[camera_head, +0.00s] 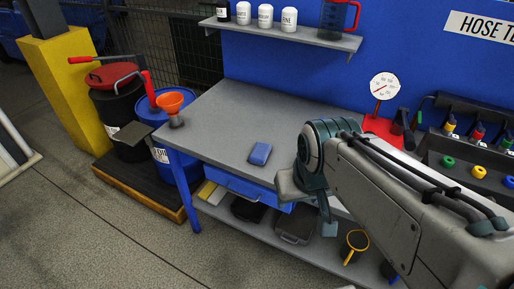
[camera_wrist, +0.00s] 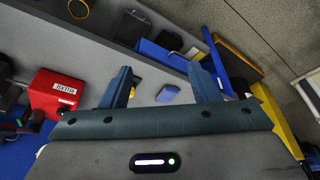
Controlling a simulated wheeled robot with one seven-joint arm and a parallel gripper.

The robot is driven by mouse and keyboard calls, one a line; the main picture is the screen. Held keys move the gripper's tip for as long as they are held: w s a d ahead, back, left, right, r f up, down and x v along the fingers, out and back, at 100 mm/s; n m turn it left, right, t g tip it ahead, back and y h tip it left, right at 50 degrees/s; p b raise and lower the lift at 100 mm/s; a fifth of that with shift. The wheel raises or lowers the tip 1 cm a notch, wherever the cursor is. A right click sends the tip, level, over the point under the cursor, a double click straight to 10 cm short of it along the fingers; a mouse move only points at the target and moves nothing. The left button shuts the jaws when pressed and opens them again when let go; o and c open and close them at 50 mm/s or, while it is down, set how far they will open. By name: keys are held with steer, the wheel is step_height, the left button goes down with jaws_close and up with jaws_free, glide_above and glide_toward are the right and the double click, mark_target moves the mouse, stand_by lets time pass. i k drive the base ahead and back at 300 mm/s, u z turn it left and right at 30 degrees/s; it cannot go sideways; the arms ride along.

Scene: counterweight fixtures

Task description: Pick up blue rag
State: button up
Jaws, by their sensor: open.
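The blue rag (camera_head: 260,154) lies folded flat on the grey top of the workbench (camera_head: 232,112), near its front edge and above a blue drawer. The rag also shows in the wrist view (camera_wrist: 168,93), between and beyond my two fingers. My gripper (camera_head: 312,208) is to the right of the rag in the head view, apart from it. In the wrist view my gripper (camera_wrist: 160,85) has its fingers spread wide with nothing between them.
A red gauge stand (camera_head: 383,128) and a dark rack of coloured rings (camera_head: 470,160) stand at the bench's right. An orange funnel (camera_head: 170,102) is at the left end. A shelf of white bottles (camera_head: 265,16) hangs above. The bench top around the rag is clear.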

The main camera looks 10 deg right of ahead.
mark_target(259, 155)
steer(key=u, duration=1.3)
steer(key=i, duration=0.85)
steer(key=z, duration=0.05)
